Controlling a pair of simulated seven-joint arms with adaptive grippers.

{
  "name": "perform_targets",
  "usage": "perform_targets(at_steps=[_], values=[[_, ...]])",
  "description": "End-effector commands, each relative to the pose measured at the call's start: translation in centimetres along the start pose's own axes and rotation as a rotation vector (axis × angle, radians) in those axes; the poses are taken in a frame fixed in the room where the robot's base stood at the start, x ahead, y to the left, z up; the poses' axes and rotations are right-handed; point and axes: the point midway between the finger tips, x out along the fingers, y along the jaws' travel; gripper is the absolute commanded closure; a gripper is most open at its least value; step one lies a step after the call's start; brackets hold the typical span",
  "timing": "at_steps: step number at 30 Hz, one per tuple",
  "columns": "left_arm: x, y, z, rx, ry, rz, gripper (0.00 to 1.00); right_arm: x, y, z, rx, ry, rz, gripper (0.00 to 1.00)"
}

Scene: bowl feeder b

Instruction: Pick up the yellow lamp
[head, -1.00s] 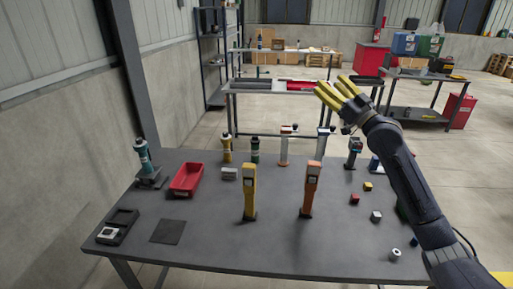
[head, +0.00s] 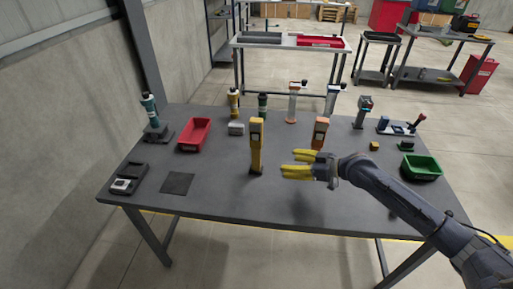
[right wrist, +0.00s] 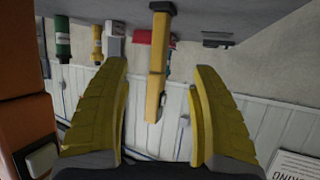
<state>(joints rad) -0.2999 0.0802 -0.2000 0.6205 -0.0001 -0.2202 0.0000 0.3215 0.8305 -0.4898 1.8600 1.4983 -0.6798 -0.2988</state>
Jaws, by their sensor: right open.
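The yellow lamp (head: 256,148) stands upright on the dark table, left of my right gripper in the head view. My right gripper (head: 290,162) is open and empty, with its yellow fingers pointing left toward the lamp. In the right wrist view, which is upside down, the yellow lamp (right wrist: 156,60) shows between the two fingers and beyond them, apart from both. My left gripper is in neither view.
An orange lamp (head: 320,133) stands just behind my right gripper and looms close at the left of the wrist view (right wrist: 22,110). A red bin (head: 194,134) is left, a green bin (head: 422,166) right. The table's front middle (head: 235,205) is clear.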

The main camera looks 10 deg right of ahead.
Motion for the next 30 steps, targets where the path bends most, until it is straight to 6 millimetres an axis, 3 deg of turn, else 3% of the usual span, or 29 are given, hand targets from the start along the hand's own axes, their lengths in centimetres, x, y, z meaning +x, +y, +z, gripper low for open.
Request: perform_targets(at_steps=[18,30], values=[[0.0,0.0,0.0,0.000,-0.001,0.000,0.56,9.4,0.0,-0.2,0.003,0.003,0.001,0.38],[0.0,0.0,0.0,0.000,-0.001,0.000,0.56,11.4,-0.1,-0.1,0.002,0.002,0.000,0.38]])
